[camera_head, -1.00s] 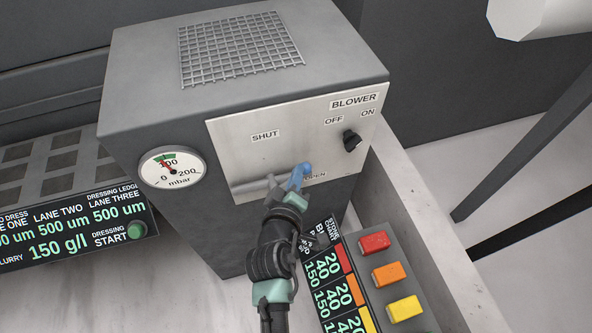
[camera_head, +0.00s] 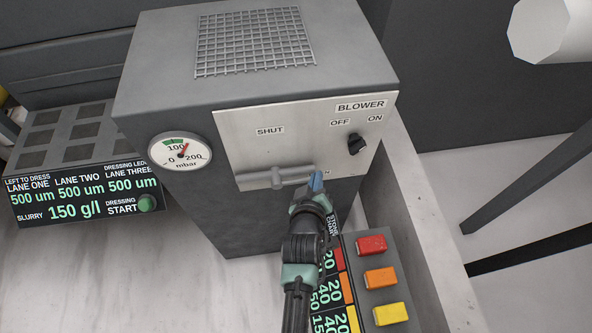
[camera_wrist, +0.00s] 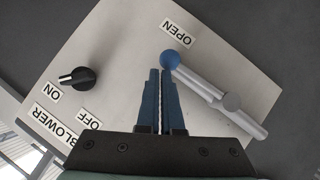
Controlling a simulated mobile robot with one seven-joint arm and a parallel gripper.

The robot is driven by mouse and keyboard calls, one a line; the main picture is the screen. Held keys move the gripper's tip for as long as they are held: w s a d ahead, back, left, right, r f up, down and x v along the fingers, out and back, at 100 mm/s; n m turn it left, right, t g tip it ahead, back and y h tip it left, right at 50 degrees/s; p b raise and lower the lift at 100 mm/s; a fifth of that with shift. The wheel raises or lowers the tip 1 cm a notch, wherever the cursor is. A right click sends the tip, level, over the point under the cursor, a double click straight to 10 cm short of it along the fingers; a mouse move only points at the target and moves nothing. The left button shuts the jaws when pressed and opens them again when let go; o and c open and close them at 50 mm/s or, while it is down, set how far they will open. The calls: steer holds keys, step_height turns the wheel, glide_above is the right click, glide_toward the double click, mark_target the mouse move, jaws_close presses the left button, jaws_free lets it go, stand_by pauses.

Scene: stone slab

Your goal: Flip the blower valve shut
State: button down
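The blower valve's grey lever (camera_head: 275,178) lies roughly level along the lower edge of the metal panel, its knob end at the OPEN label. It also shows in the wrist view (camera_wrist: 215,95), with a blue ball knob (camera_wrist: 171,59) beside the OPEN label (camera_wrist: 177,32). The SHUT label (camera_head: 270,131) is higher on the panel. My gripper (camera_head: 316,182) is at the knob end and partly hides the OPEN label. In the wrist view its blue fingers (camera_wrist: 160,72) are together with nothing between them. The knob is just past the tips, slightly right; I cannot tell whether they touch.
A black OFF/ON switch (camera_head: 356,144) is on the panel's right. A pressure gauge (camera_head: 180,152) is on the box's left, needle just past 100. Red, orange (camera_head: 380,278) and yellow buttons sit below right. A dressing display (camera_head: 85,198) is at left.

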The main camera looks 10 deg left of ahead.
steer(key=shift+d+f, duration=0.35)
stand_by(0.4)
steer(key=shift+r, duration=0.15)
